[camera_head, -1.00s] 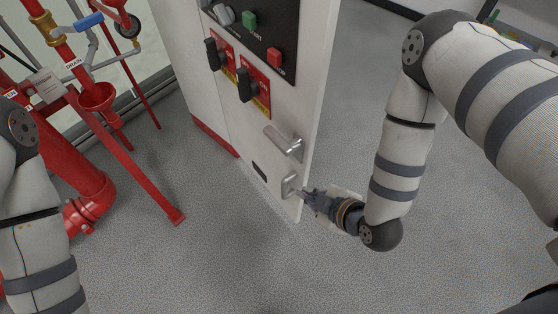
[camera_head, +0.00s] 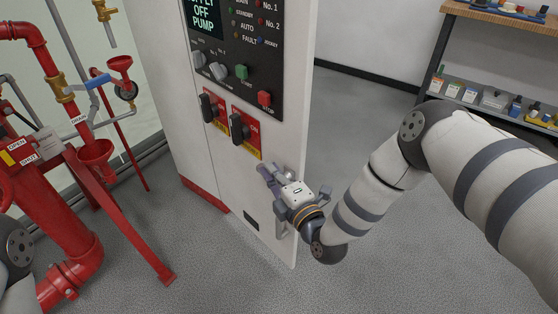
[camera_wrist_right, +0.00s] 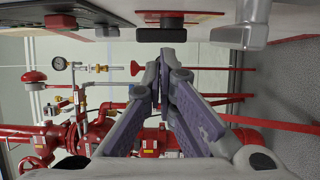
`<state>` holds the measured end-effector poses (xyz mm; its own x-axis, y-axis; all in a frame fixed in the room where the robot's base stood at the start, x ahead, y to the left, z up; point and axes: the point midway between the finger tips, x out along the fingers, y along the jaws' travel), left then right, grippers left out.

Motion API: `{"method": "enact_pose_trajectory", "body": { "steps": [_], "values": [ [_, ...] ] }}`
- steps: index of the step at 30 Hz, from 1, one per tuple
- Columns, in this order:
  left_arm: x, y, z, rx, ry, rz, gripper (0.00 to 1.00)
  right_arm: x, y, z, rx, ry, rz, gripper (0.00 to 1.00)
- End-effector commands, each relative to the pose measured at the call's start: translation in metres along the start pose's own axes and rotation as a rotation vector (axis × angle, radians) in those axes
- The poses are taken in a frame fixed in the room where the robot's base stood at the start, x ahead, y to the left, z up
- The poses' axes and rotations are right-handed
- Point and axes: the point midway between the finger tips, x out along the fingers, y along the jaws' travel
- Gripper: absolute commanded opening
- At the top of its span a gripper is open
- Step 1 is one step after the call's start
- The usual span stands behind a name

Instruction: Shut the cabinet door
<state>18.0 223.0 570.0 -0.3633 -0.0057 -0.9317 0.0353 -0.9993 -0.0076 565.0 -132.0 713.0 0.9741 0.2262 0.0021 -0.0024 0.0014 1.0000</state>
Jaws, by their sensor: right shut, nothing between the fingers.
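The cabinet door (camera_head: 262,150) is a tall white panel with a black control plate, buttons and two dark rotary switches. It appears to stand out from the cabinet body (camera_head: 165,110); how wide it is open is hard to tell. In the right wrist view, the shut fingers (camera_wrist_right: 157,80) are beside the door face, and the silver handle (camera_wrist_right: 243,22) is at the upper right, apart from the fingertips. My left gripper is out of view.
Red pipes (camera_head: 65,220) with valves and a gauge stand left of the cabinet. A shelf unit (camera_head: 480,75) with small items stands at the back right. Grey floor (camera_head: 390,255) is clear around the door's right side.

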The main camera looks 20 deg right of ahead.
Motion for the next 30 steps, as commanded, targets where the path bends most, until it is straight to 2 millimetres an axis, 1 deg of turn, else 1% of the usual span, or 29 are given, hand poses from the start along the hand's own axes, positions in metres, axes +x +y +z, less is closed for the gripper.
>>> {"method": "enact_pose_trajectory", "body": {
  "steps": [1, 3, 6, 8, 12, 22, 25, 28, 30],
  "values": [
    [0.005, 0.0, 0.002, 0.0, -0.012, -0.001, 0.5, 0.01, -0.004, 0.0, 0.001, -0.001, -0.001, 0.0],
    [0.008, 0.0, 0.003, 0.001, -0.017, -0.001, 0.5, 0.022, -0.004, 0.004, 0.0, -0.004, -0.003, 0.0],
    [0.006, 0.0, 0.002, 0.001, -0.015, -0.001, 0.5, 0.025, -0.001, 0.022, 0.0, -0.004, -0.002, 0.0],
    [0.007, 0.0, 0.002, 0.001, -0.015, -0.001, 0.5, 0.027, -0.001, 0.029, 0.001, -0.003, -0.001, 0.0],
    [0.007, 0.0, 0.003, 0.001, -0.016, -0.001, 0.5, 0.029, -0.001, 0.037, 0.001, 0.0, -0.001, 0.0],
    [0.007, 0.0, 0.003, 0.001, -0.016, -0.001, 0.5, 0.029, -0.001, 0.039, 0.002, 0.001, -0.002, 0.0],
    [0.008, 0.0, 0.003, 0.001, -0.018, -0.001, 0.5, 0.029, -0.001, 0.042, 0.001, 0.004, -0.003, 0.0],
    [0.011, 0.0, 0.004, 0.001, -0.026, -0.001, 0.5, 0.028, -0.003, 0.052, 0.0, 0.019, -0.003, 0.0],
    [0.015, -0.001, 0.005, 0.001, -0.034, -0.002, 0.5, 0.027, -0.004, 0.065, -0.002, 0.037, -0.004, 0.0]
  ]
}}
